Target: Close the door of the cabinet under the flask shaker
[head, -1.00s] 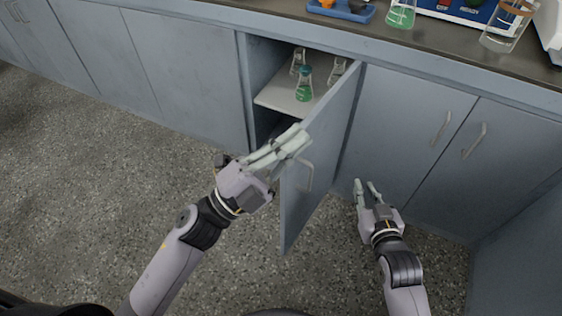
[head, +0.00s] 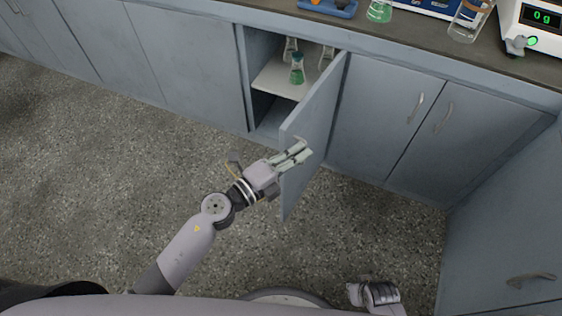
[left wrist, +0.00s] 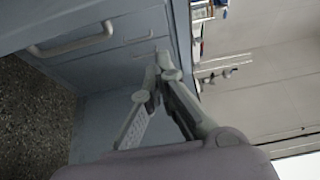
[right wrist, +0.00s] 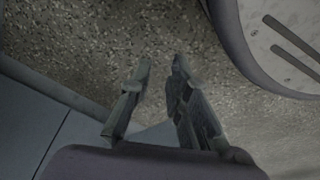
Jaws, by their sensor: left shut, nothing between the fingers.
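The grey-blue cabinet door (head: 318,110) stands open, swung out from the cabinet (head: 268,118), with its hinge side at the right of the opening. My left gripper (head: 307,151) is shut and empty. In the head view its fingers overlap the door's outer face near the free edge; I cannot tell if they touch it. The door's handle is not clear there. The left wrist view shows the shut fingers (left wrist: 163,62) near a panel with a bar handle (left wrist: 70,46). My right gripper (right wrist: 160,68) is open and empty, low at the head view's bottom edge.
Inside the cabinet, flasks stand on a white shelf (head: 272,80), one with green liquid (head: 297,70). The countertop (head: 400,38) carries a blue tray (head: 328,8), glassware and a balance (head: 540,40). Shut doors flank the opening. The speckled floor (head: 100,180) is clear at left.

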